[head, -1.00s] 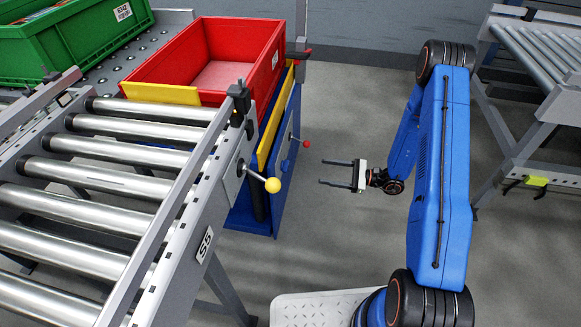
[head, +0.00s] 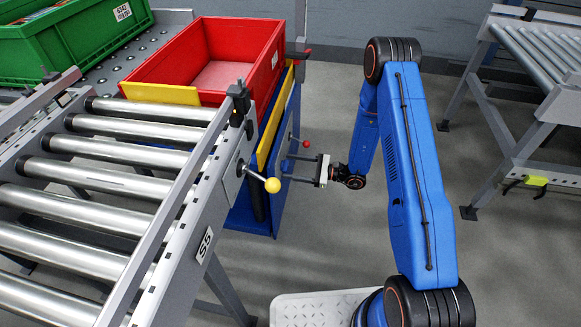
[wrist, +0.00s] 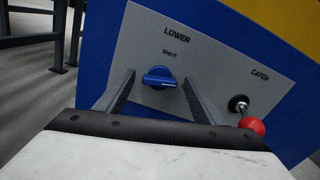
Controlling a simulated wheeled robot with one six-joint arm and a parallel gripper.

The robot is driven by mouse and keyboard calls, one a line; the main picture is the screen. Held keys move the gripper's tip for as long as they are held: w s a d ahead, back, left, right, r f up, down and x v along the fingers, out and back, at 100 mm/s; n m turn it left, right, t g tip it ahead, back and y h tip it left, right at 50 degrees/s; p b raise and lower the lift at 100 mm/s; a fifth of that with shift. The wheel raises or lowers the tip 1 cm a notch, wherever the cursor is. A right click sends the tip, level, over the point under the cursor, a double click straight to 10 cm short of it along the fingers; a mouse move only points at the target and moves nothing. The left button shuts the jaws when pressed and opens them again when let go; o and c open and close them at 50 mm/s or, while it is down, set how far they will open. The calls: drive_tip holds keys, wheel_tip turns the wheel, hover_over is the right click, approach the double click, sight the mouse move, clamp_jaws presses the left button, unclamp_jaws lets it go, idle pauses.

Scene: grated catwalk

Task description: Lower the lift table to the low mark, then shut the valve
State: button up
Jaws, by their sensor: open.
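The lift table (head: 262,206) is blue with a yellow upper band and bears a red crate (head: 165,64). In the wrist view a grey panel (wrist: 205,52) on its side reads LOWER, SHUT and CATCH. The valve (wrist: 159,77) is a blue knob under SHUT, its grip lying about level. The red-balled catch lever (wrist: 252,126) is to its right; its ball also shows in the head view (head: 305,142). My gripper (head: 287,167) is open, its fingertips on either side of the knob; contact cannot be told. I cannot make out a low mark.
A roller conveyor (head: 100,213) marked S5 stands left, with a yellow-balled lever (head: 272,185) close to my gripper. A green crate (head: 75,46) sits at the back left. Another roller conveyor (head: 540,50) stands right. The floor between is clear.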

drive_tip(key=shift+w+a, duration=0.1)
drive_tip(key=shift+a, duration=0.3)
drive_tip(key=c, duration=1)
drive_tip(key=shift+c, duration=0.2)
drive_tip(key=shift+n, duration=0.3)
drive_tip(key=shift+s+f+n, duration=0.1)
drive_tip(key=shift+f+n, duration=0.05)
drive_tip(key=shift+n, duration=3.5)
drive_tip(key=shift+s+f+n, duration=0.1)
drive_tip(key=shift+n, duration=3.55)
